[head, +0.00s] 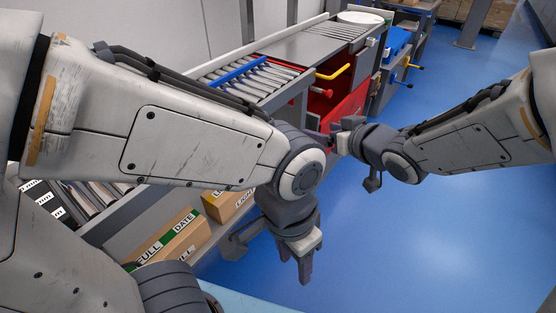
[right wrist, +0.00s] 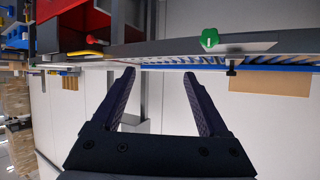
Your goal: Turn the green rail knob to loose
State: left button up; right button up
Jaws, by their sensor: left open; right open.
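The green rail knob (right wrist: 209,38) shows in the right wrist view on a grey plate at the rail's side, above and to the right of my fingertips. I cannot make out its setting. In the head view I do not see the knob. My right gripper (right wrist: 159,74) is open and empty, with its fingers apart from the knob; it also shows in the head view (head: 326,140), partly behind my left arm. My left gripper (head: 309,262) is open and empty, pointing down over the floor beside the conveyor, away from the knob.
A roller conveyor (head: 312,47) with a blue rail (head: 239,70) runs behind my arms. A red cabinet (head: 350,107) with a yellow handle (head: 334,72) stands beside it. Labelled cardboard boxes (head: 178,240) sit low at the left. Blue floor (head: 450,230) is clear at the right.

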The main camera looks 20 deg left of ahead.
jog(key=s+a+f+n+g+y+b, duration=0.2)
jog(key=a+f+n+g+y+b, duration=0.15)
jog(key=f+y+b, duration=0.65)
pick_arm(q)
notch_tip(320, 180, down, 17)
jog(key=b, duration=0.4)
pick_arm(e)
jog(key=w+a+r+h, duration=0.1)
jog(key=w+a, duration=0.2)
jog(key=a, duration=0.7)
jog(key=shift+w+m, duration=0.25)
jog(key=shift+m, duration=0.1)
pick_arm(q)
jog(key=shift+r, duration=0.1)
pick_arm(e)
jog(key=shift+d, duration=0.1)
grip_shut()
